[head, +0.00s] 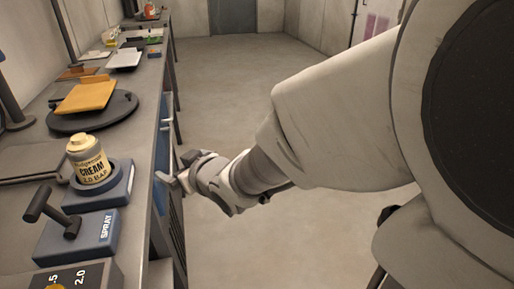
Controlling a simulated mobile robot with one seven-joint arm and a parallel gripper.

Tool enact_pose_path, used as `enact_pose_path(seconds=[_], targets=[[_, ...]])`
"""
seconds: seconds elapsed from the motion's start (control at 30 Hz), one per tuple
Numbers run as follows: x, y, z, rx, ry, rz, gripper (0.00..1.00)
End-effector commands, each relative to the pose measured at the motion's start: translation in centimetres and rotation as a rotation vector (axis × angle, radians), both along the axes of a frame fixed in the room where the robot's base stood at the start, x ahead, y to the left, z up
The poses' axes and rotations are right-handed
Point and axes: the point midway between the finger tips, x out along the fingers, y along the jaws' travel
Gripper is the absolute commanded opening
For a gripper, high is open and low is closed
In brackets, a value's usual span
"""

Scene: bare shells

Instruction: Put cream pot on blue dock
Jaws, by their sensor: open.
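The cream pot (90,160) is a small pale-yellow jar with a lid and the word CREAM on its label. It stands upright on the blue dock (117,192), with a dark round ring at its base, on the bench at the left. My gripper (174,169) is open and empty, beside the bench's front edge, to the right of the pot and apart from it. Exactly how the pot's base sits in the ring is partly hidden.
A blue block marked SPRAY (98,234) with a dark T-shaped handle (50,212) is just in front of the dock. A dark round plate (118,106) bearing an orange board (86,95) is behind. The floor (235,75) is clear.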

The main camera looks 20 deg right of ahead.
Motion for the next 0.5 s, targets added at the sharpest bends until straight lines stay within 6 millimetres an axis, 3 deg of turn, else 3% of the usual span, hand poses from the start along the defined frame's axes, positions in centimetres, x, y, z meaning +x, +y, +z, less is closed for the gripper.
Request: enact_pose_path(seconds=[0.03, 0.27, 0.5], targets=[[-0.7, -1.3, 3.3, -0.026, -0.037, -0.046, 1.00], [-5.0, -8.1, 3.6, -0.100, 0.181, -0.276, 1.00], [-12.9, -11.9, 3.5, -0.078, 0.445, -0.424, 1.00]])
